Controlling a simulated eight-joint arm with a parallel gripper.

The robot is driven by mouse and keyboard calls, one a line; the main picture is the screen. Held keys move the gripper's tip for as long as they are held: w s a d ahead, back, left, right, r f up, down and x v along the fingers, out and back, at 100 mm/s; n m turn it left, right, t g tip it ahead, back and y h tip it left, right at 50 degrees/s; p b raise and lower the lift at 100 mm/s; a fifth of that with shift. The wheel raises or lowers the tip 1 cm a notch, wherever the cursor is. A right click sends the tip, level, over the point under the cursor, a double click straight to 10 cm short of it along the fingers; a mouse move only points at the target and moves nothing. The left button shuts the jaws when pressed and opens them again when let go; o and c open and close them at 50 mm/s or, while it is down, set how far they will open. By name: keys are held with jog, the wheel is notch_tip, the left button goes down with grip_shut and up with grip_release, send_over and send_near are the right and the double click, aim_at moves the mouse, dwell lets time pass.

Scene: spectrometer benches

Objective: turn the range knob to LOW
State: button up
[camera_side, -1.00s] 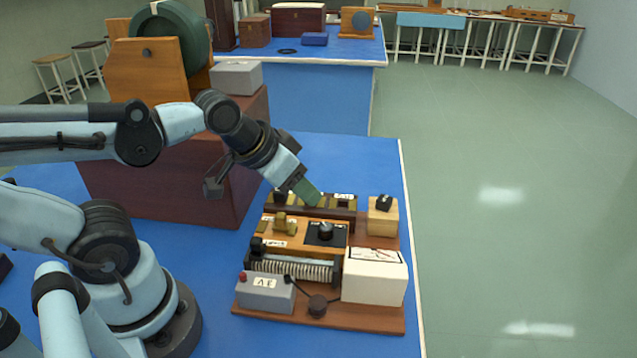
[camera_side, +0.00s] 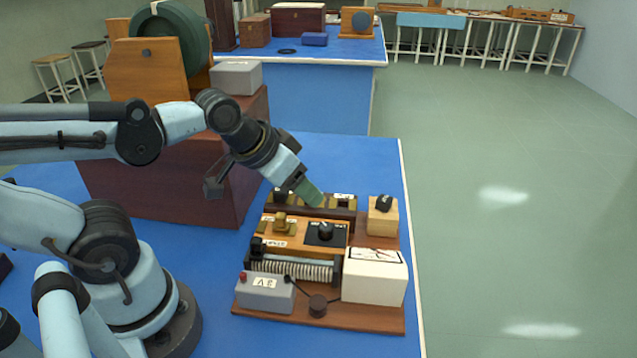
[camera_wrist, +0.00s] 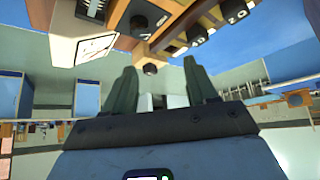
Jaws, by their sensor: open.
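Two dark knobs show in the side view. One knob (camera_side: 325,231) sits on a black plate in the middle of the wooden apparatus board (camera_side: 370,318). The other knob (camera_side: 383,202) is on a small wooden block (camera_side: 383,222) at the board's far right corner. Labels are too small to read, so I cannot tell which is the range knob or its setting. My gripper (camera_side: 312,196) is tilted downward over the far edge of the board, apart from both knobs. In the wrist view its two green fingers (camera_wrist: 162,85) are spread with nothing between them.
A white meter box (camera_side: 374,277), a grey box (camera_side: 264,293), a coil (camera_side: 292,270) and a brass piece (camera_side: 282,223) crowd the board. A dark strip with terminals (camera_side: 340,201) lies under my gripper. A reddish cabinet (camera_side: 165,180) stands behind left.

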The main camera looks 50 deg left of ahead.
aim_at(326, 226)
jog(key=w+d+r+n+g, duration=0.35)
jog(key=n+g, duration=0.35)
jog(key=n, duration=0.4)
jog(key=shift+w+a+f, duration=0.1)
jog(key=shift+a+f, duration=0.1)
jog(key=shift+f, duration=2.65)
jog(key=shift+a+f, duration=0.2)
jog(key=shift+f, duration=2.65)
jog(key=c, duration=1.1)
jog(key=shift+o, duration=0.2)
